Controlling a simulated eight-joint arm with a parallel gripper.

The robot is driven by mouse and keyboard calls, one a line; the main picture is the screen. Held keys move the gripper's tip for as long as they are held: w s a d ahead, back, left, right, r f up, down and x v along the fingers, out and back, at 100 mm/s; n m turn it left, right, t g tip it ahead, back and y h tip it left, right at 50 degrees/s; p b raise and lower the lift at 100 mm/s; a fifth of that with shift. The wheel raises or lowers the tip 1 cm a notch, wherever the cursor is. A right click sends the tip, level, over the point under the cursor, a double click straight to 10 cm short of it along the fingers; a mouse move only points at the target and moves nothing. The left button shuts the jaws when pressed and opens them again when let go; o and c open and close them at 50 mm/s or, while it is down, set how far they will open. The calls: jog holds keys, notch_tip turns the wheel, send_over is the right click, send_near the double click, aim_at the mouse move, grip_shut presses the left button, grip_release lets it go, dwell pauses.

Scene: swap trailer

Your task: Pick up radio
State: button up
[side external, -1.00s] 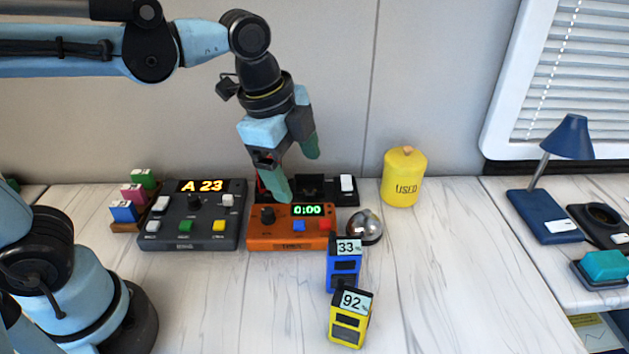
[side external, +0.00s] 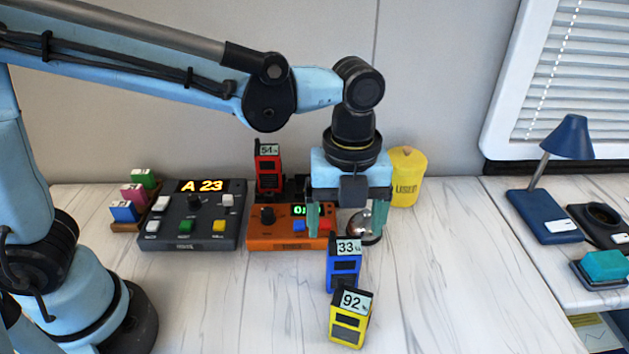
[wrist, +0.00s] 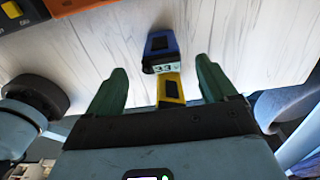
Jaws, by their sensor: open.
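A blue radio (side external: 344,270) marked 33 stands on the table in the side view. A yellow radio (side external: 349,322) marked 92 stands just in front of it. A red radio (side external: 268,172) marked 51 stands upright behind the orange timer box. My gripper (side external: 345,230) is open, fingers pointing down, above and behind the blue radio. In the wrist view, the blue radio (wrist: 161,46) and the yellow radio (wrist: 170,90) appear between the two green fingers (wrist: 162,85). Nothing is held.
The orange timer box (side external: 283,240) and the dark console (side external: 188,238) showing A 23 stand to the left. A silver bell (side external: 362,222) is partly behind my gripper. The table right of the radios is clear.

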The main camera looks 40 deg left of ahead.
aim_at(345, 243)
jog(key=shift+s+d+f, duration=0.1)
jog(key=shift+d+f, duration=0.05)
jog(key=shift+f, duration=1.4)
jog(key=shift+s+d+f, duration=0.1)
jog(key=shift+d+f, duration=0.05)
jog(key=shift+f, duration=1.35)
grip_shut()
